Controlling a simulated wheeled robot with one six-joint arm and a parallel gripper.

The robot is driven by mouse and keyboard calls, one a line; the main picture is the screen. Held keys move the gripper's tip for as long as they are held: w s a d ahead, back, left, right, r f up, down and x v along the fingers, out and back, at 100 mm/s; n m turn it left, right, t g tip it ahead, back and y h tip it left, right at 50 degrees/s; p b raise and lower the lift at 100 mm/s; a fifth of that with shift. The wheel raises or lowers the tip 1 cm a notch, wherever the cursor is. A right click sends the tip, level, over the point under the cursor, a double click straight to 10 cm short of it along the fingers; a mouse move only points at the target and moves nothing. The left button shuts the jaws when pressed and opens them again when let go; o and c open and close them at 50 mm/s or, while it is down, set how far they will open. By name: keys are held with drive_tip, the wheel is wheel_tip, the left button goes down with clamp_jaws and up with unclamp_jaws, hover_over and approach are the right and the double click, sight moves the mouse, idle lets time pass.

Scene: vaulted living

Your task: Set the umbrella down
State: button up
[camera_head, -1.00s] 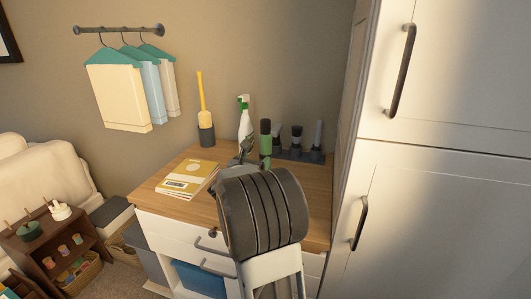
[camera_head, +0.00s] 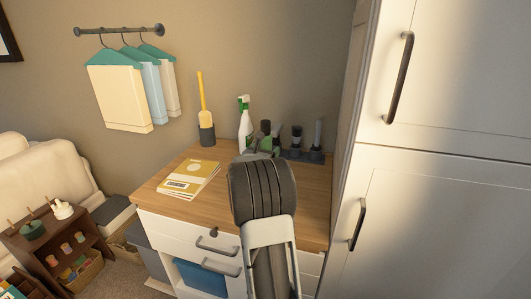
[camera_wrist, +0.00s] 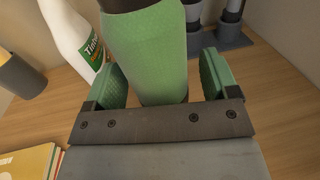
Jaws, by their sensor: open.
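The umbrella, a short folded cylinder with a green body and dark top, stands upright on the wooden top (camera_head: 309,200) of the drawer unit. In the head view its dark upper part (camera_head: 265,127) shows behind my arm, and its lower part is mostly hidden. In the wrist view its green body (camera_wrist: 150,55) fills the middle. My gripper (camera_wrist: 160,82) is open, with one green-padded finger on each side of the umbrella. A gap shows at the right finger; contact at the left is hard to tell. In the head view my gripper (camera_head: 263,151) is partly hidden by my wrist.
A spray bottle (camera_head: 245,128) stands close on the left. A dark rack of upright tools (camera_head: 299,154) is close on the right. A tall white cabinet (camera_head: 435,220) bounds the right side.

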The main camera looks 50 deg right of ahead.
sight(263, 143)
drive_tip(key=shift+c, duration=0.4)
drive_tip(key=shift+r, duration=0.1)
drive_tip(key=c, duration=1.2)
drive_tip(key=shift+r, duration=0.1)
drive_tip(key=shift+r, duration=0.25)
drive_tip(key=r, duration=0.3)
drive_tip(key=shift+s+a+r, duration=0.15)
drive_tip(key=shift+s+a, duration=0.05)
drive_tip(key=shift+a, duration=0.1)
drive_tip(key=s+a+r, duration=0.1)
drive_tip(key=a+r, duration=0.1)
drive_tip(key=r, duration=0.1)
drive_tip(key=s+a+r, duration=0.1)
drive_tip(key=shift+s+a+r, duration=0.1)
drive_tip(key=shift+s+r, duration=0.2)
drive_tip(key=shift+r, duration=0.1)
drive_tip(key=shift+s+a+r+b, duration=0.15)
drive_tip(key=shift+s+a+r, duration=0.55)
drive_tip(key=shift+s+a, duration=0.4)
drive_tip(key=shift+s+a+r+b, duration=0.1)
drive_tip(key=shift+s+a+r, duration=0.65)
drive_tip(key=shift+a, duration=0.6)
drive_tip(key=shift+s+a+r+b, duration=0.15)
drive_tip(key=shift+s+a+r, duration=0.45)
drive_tip(key=shift+s+a, duration=0.55)
